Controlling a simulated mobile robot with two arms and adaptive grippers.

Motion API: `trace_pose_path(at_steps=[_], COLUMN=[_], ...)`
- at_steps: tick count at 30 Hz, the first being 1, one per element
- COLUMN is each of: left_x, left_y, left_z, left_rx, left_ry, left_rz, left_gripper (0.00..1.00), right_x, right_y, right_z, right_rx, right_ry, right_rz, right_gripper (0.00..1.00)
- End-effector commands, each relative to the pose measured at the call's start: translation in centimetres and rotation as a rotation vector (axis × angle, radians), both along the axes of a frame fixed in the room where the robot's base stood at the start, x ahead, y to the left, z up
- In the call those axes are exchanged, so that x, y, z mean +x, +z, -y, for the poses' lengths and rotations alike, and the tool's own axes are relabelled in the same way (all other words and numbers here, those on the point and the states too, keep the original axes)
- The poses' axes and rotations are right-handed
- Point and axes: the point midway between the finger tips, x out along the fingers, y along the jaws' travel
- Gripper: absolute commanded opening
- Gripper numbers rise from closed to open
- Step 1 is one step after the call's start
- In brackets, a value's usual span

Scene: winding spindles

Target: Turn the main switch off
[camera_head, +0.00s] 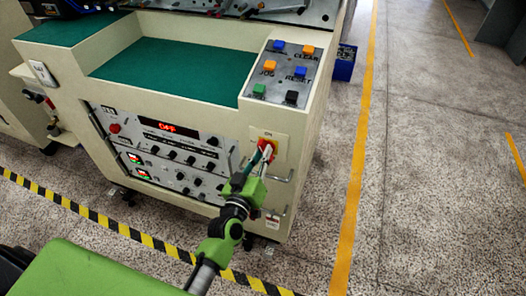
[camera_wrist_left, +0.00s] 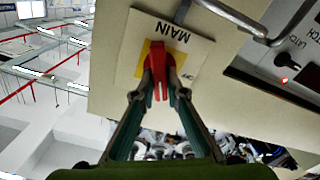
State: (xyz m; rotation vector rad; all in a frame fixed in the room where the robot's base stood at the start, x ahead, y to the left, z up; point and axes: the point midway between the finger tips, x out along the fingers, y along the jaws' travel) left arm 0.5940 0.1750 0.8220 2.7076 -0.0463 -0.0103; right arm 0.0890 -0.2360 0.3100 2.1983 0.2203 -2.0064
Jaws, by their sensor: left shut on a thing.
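The main switch (camera_wrist_left: 157,70) is a red knob on a yellow plate with the label MAIN, on the front of the cream machine. In the head view the red switch (camera_head: 266,147) is partly hidden by my gripper. My left gripper (camera_head: 262,157) reaches up to it from below. In the left wrist view the two fingers of my left gripper (camera_wrist_left: 158,92) close on both sides of the red knob. My right gripper is not in view. A red display (camera_head: 166,127) on the control panel reads OFF.
The control panel (camera_head: 160,150) with several knobs is to the left. A button panel (camera_head: 283,72) is above. Striped tape (camera_head: 120,228) and a yellow line (camera_head: 352,190) mark the floor.

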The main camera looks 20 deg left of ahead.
Motion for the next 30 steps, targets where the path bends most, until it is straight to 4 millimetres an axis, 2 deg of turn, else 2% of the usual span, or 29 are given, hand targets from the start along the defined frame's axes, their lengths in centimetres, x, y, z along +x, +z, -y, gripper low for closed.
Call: trace_pose_path(at_steps=[12,30], left_x=[0.01,0.01], left_y=[-0.22,-0.65], left_z=[-0.27,-0.44], left_rx=[-0.397,-0.932], left_ry=[0.000,0.000], left_rz=[-0.014,-0.032], left_gripper=[0.00,0.00], right_x=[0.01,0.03], right_y=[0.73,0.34], right_z=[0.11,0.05], right_rx=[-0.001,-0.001], right_ry=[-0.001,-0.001], right_rz=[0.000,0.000], right_gripper=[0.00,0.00])
